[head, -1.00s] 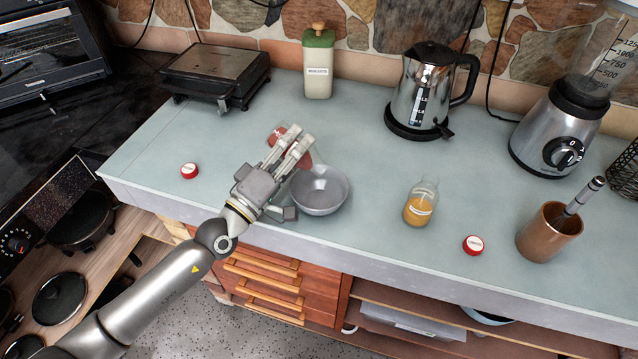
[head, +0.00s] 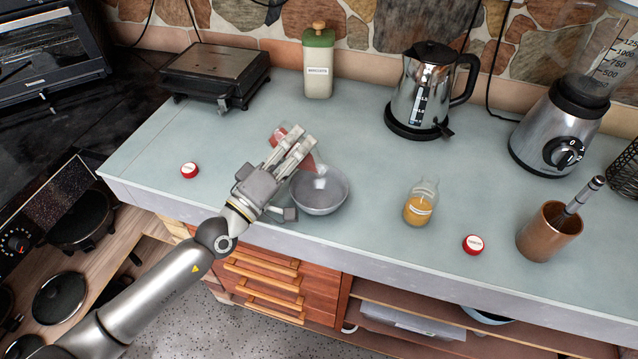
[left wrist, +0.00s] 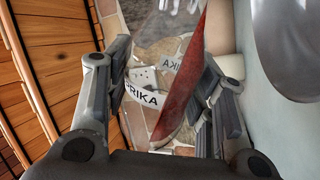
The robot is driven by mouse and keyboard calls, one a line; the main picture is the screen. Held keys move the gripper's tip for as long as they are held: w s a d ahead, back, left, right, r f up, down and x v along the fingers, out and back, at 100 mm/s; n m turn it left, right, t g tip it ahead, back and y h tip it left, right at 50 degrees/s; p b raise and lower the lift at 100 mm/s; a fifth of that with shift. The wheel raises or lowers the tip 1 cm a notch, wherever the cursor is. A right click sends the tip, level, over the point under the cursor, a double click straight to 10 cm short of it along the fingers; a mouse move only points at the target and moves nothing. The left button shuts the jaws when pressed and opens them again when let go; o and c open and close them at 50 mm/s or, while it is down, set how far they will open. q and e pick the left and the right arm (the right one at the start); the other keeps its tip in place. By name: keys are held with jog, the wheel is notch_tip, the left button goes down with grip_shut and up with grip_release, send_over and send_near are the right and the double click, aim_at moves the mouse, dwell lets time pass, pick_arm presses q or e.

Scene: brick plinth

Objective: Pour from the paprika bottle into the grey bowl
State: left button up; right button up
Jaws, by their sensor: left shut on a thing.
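My left gripper (head: 301,142) is shut on the paprika bottle (head: 309,164), a clear bottle with red powder in it. The bottle is tipped over to the right, its mouth end over the grey bowl (head: 322,199). In the left wrist view the bottle (left wrist: 178,100) lies between the fingers, with part of a "PRIKA" label showing and the red powder slanted along one side. The grey bowl's rim (left wrist: 290,45) seems to show at the upper right there. I cannot tell whether powder is in the bowl. My right gripper is not in view.
A jar of orange powder (head: 420,207) and a red lid (head: 473,245) stand right of the bowl. Another red lid (head: 189,171) lies left. A kettle (head: 425,90), a green-topped canister (head: 318,68) and a grill (head: 215,75) stand behind. The counter between is clear.

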pick_arm(q)
jog(key=shift+s+d+f+m, duration=0.15)
jog(key=shift+d+f+m, duration=0.1)
jog(key=shift+m, duration=0.45)
dwell(1.1)
jog(key=shift+d+r+m+g+h, duration=0.1)
jog(key=shift+r+m+g+h, duration=0.05)
jog(key=shift+m+g+h, duration=0.2)
dwell(0.9)
